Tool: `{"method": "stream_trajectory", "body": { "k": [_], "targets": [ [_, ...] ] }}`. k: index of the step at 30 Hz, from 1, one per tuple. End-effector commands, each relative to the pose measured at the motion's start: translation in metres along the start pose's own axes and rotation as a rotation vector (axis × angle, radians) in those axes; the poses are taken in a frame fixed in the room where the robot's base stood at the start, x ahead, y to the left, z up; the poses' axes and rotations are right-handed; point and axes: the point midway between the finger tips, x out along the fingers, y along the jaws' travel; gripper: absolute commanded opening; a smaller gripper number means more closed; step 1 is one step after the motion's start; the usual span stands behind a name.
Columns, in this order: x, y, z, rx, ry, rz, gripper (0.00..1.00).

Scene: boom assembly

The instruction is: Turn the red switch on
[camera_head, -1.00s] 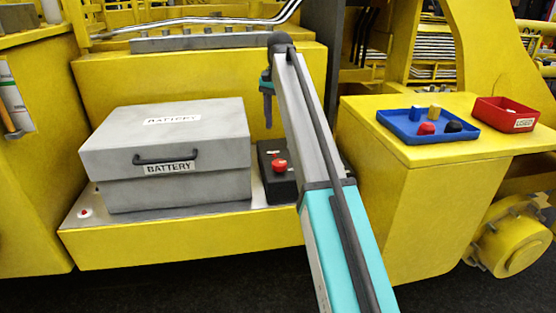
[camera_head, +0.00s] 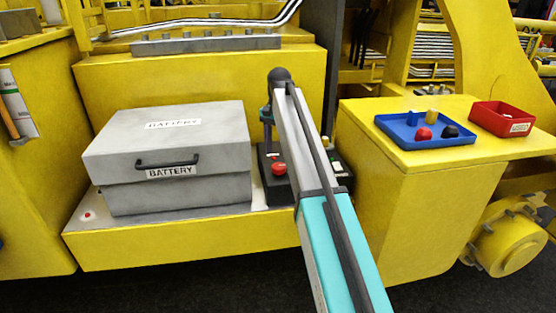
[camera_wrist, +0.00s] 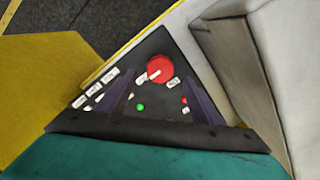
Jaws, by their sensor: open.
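The red switch (camera_head: 279,168) is a round red knob on a black box (camera_head: 272,188) beside the grey battery case. In the wrist view the red knob (camera_wrist: 160,68) has a white mark on it and sits beyond the fingertips. Small white labels and a green light (camera_wrist: 141,107) show on the box. My gripper (camera_wrist: 157,98) is open and empty, its two dark fingers pointing at the box with the knob ahead of the gap. In the head view my gripper (camera_head: 267,135) is partly hidden behind my arm, just above and behind the knob.
The grey battery case (camera_head: 170,150) stands close to the left of the box. A yellow block (camera_head: 420,180) to the right bears a blue tray (camera_head: 425,129) with several small pieces and a red tray (camera_head: 503,118). A yellow wall rises behind.

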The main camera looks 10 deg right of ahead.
Motion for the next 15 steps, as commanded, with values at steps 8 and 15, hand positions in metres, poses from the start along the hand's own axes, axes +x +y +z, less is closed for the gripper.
{"method": "stream_trajectory", "body": {
  "k": [8, 15],
  "targets": [
    [0.030, 0.000, 0.001, -0.001, 0.000, 0.000, 0.60],
    [0.049, -0.001, 0.001, -0.001, 0.000, 0.000, 0.60]
  ]
}}
